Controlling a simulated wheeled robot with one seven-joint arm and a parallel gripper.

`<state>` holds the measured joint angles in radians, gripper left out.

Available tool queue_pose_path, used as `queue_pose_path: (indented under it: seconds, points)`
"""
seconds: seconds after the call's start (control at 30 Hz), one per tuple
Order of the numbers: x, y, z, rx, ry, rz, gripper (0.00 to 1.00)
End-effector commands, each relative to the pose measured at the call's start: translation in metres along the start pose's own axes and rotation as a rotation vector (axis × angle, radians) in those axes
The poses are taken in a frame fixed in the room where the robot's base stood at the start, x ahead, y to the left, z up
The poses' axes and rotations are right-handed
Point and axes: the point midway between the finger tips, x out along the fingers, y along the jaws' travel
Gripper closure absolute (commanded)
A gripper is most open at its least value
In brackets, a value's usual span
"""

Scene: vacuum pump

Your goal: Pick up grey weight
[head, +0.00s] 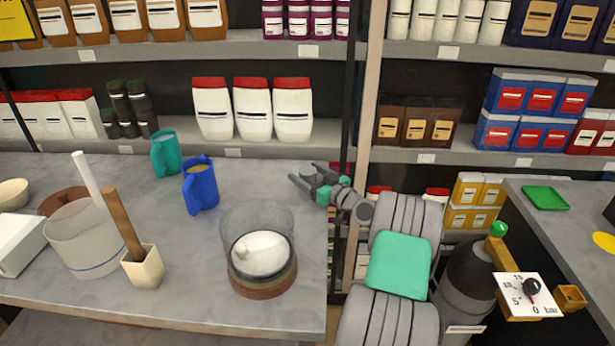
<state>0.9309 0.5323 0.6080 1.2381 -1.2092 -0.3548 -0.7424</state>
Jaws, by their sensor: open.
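My gripper (304,172) is open and empty over the right edge of the left table, its fingers pointing left and away. No thing stands out clearly as a grey weight. A pale, rounded thing with a small knob (262,253) sits inside a clear cylindrical vessel (257,215) on a brown round base; I cannot tell whether it is the weight. The vessel stands near the table's front right, nearer to me than my gripper and apart from it.
A dark cylinder with a gauge (528,295) stands at right. Stocked shelves (300,48) line the back.

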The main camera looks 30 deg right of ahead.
Motion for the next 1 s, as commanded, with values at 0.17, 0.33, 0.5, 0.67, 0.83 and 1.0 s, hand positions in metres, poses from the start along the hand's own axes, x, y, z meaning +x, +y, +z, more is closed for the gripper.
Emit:
queue_pose_path:
  seconds: [0.17, 0.33, 0.5, 0.67, 0.83, 1.0]
  points:
    - [-0.0006, 0.0001, 0.0004, 0.0, 0.0, 0.0, 0.31]
    - [-0.0008, 0.0001, 0.0004, 0.0, 0.0, 0.0, 0.45]
    - [-0.0009, 0.0, 0.0003, 0.0, 0.0, 0.0, 0.59]
    - [-0.0009, 0.0, 0.0004, 0.0, 0.0, 0.0, 0.72]
    - [-0.0009, 0.0, 0.0004, 0.001, 0.0, 0.0, 0.86]
    - [-0.0009, 0.0, 0.0005, 0.001, -0.001, 0.0, 1.0]
